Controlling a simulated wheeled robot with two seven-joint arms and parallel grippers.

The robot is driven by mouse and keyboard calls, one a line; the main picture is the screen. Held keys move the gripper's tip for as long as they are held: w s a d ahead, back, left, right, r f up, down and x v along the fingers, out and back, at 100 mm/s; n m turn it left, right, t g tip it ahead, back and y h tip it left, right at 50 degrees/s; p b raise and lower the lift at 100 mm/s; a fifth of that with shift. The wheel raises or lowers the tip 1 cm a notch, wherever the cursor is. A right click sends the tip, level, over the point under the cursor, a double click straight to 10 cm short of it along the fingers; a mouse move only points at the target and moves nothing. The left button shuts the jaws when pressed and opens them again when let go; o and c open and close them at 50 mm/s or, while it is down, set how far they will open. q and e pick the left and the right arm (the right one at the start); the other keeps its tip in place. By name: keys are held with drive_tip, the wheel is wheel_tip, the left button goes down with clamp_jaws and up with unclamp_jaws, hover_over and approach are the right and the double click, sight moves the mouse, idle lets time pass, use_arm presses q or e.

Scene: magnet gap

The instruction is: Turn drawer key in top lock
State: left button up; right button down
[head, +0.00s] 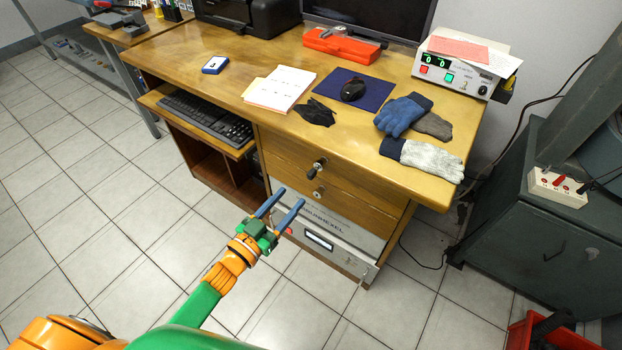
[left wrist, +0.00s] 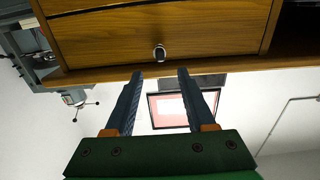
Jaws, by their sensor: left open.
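The wooden desk drawers show in the head view. The drawer key (head: 311,174), with a dark head, sticks out of the top lock (head: 319,163) in the upper drawer front. A second round lock (head: 318,194) sits below it with no key visible. My left gripper (head: 291,194) is open and empty, in front of and below the key, apart from it. In the left wrist view, the picture is upside down. A round, silver-rimmed dark piece (left wrist: 159,52) on the drawer front lies just beyond the open fingertips (left wrist: 160,73), centred between them; key or lock cannot be told apart there.
The desk top (head: 225,100) overhangs the drawers and holds gloves (head: 402,115), a mouse (head: 353,89) and papers (head: 281,88). A white device (head: 330,236) sits below the drawers. A dark cabinet (head: 530,215) stands at right.

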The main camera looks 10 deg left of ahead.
sight(309, 178)
use_arm(q)
drive_tip(key=b+x, duration=0.1)
drive_tip(key=x, duration=0.2)
drive_tip(key=b+x, duration=0.1)
drive_tip(key=x, duration=0.2)
drive_tip(key=shift+w+f, duration=0.2)
drive_tip(key=shift+w, duration=0.1)
drive_tip(key=shift+w+d+r+b, duration=0.1)
drive_tip(key=shift+w+d+b, duration=0.25)
drive_tip(key=shift+w, duration=0.3)
clamp_jaws()
